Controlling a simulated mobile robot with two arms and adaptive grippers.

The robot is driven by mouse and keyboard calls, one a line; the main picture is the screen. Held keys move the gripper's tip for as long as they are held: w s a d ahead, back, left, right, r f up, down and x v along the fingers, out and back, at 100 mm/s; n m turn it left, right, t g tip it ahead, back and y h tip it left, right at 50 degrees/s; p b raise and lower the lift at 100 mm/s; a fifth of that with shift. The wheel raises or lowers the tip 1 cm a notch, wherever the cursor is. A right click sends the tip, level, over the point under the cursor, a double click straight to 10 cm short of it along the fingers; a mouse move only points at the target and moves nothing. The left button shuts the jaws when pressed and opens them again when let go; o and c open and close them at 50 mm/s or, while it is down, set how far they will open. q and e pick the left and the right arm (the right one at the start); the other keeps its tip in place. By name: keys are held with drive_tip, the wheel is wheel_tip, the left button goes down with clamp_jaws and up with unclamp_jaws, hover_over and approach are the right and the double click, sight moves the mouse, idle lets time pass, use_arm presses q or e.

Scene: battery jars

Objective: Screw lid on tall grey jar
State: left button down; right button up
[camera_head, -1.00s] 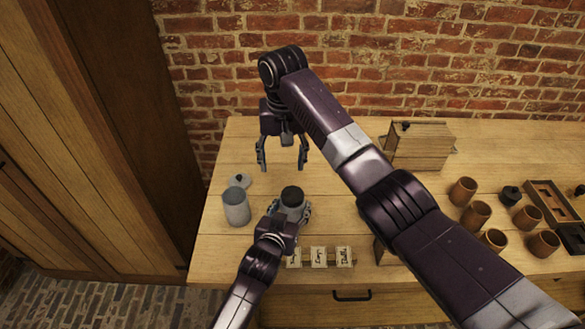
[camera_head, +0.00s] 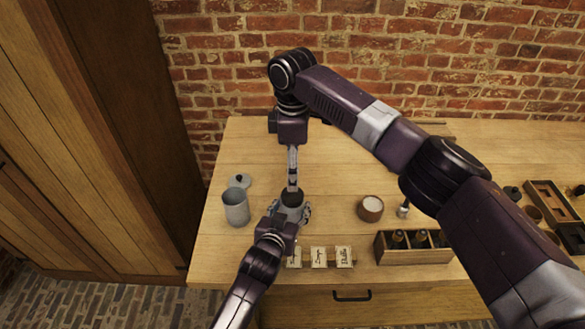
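A grey jar (camera_head: 289,213) stands upright at the front left of the table, with a dark top (camera_head: 292,198); I cannot tell whether this is a lid or its contents. My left gripper (camera_head: 291,215) is around this jar from the front, its fingers against the sides. My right gripper (camera_head: 293,184) points down directly over the dark top, at or just above it. It is seen edge-on, so its finger gap is hidden.
Label cards (camera_head: 318,257) stand along the front edge. A brown cup with white contents (camera_head: 370,208) and a wooden box of bottles (camera_head: 384,249) are to the right. My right arm crosses above the table's right side. The back left of the table is clear.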

sight(292, 194)
drive_tip(key=shift+f, duration=4.05)
drive_tip(key=c, duration=1.2)
drive_tip(key=m, duration=1.1)
drive_tip(key=o, duration=1.3)
